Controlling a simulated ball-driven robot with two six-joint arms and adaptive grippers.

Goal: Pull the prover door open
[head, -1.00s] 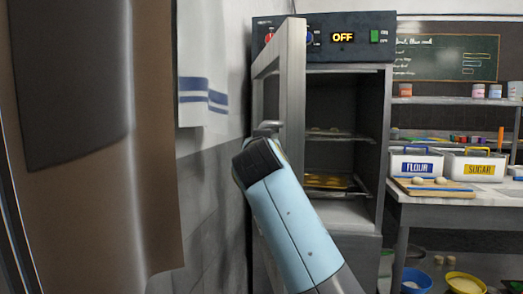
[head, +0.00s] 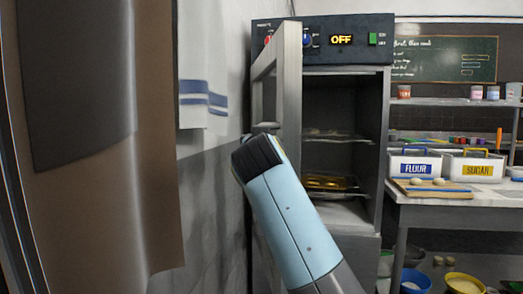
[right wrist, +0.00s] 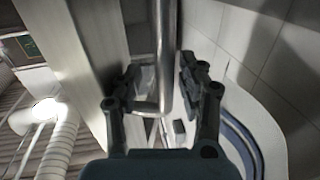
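The prover (head: 340,50) stands ahead in the head view. Its door (head: 289,100) is swung wide open toward the left, seen nearly edge-on, and the inside is exposed. The door's handle (head: 266,127) shows just above my right wrist. In the right wrist view the handle is a vertical metal bar (right wrist: 166,50) between the fingers of my right gripper (right wrist: 160,75). The fingers are spread, with a clear gap on the bar's left and a smaller one on its right. In the head view my wrist hides the fingers. My left gripper is out of view.
Racks with a golden tray (head: 330,183) sit inside the prover. A tiled wall with a hanging towel (head: 203,95) is close on the left. A worktable (head: 440,205) with flour (head: 415,168) and sugar (head: 478,169) bins stands right.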

